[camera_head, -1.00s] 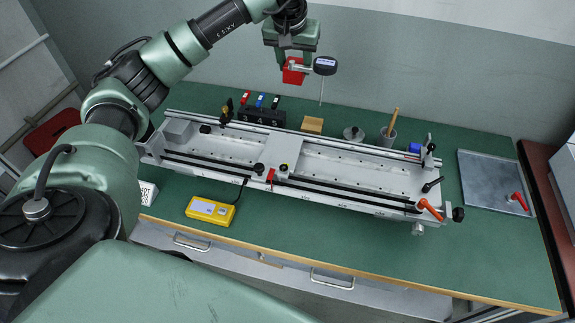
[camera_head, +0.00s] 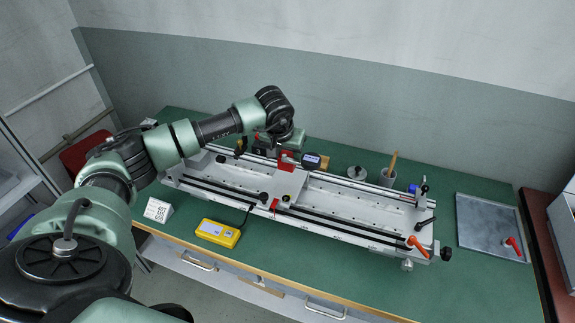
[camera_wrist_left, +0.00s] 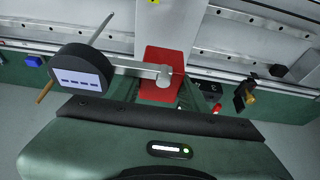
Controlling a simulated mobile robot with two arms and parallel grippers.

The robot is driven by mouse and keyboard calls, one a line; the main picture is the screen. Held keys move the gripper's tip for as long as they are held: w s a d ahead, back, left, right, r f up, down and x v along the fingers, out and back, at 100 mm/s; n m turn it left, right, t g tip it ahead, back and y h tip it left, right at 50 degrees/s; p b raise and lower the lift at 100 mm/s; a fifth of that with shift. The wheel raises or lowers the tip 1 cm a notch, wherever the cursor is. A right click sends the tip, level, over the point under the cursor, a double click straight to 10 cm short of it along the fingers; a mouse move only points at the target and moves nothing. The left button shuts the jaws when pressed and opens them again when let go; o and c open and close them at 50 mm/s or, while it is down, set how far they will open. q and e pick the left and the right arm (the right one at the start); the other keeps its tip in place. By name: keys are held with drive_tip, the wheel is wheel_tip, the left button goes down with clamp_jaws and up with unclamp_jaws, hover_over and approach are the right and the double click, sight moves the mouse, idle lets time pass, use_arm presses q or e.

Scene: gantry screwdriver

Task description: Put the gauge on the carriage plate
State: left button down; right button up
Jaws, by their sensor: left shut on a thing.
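The gauge is a red block (camera_head: 286,163) with a silver arm and a round black dial with a grey display (camera_head: 312,159). In the left wrist view the red block (camera_wrist_left: 160,68) sits between my fingers, with the dial (camera_wrist_left: 80,79) out to the left. My left gripper (camera_head: 281,148) is shut on the red block, partly hidden behind its own wrist in the head view. The pale carriage plate (camera_head: 288,186) spans the rails just in front of the gauge. The block is low, at the plate's back edge; I cannot tell whether they touch. My right gripper is not in view.
The long gantry bed (camera_head: 345,202) has an orange lever (camera_head: 417,246) at its right end. Behind it stand a cup with a wooden handle (camera_head: 388,172) and a round grey weight (camera_head: 357,172). A yellow box (camera_head: 218,233) lies in front. A grey tray (camera_head: 490,228) is right.

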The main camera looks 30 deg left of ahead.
sight(288, 168)
use_arm(q)
drive_tip(key=shift+w+a+f, duration=0.1)
drive_tip(key=shift+w+f, duration=0.05)
drive_tip(key=shift+f, duration=0.5)
wheel_tip(288, 168, down, 3)
drive_tip(key=shift+f+p, duration=0.15)
drive_tip(key=shift+p, duration=0.45)
drive_tip(key=shift+f, duration=0.45)
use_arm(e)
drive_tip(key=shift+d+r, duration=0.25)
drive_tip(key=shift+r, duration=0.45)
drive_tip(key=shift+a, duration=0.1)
use_arm(q)
drive_tip(key=shift+f, duration=0.2)
drive_tip(key=c, duration=0.8)
unclamp_jaws()
drive_tip(key=shift+o, duration=0.2)
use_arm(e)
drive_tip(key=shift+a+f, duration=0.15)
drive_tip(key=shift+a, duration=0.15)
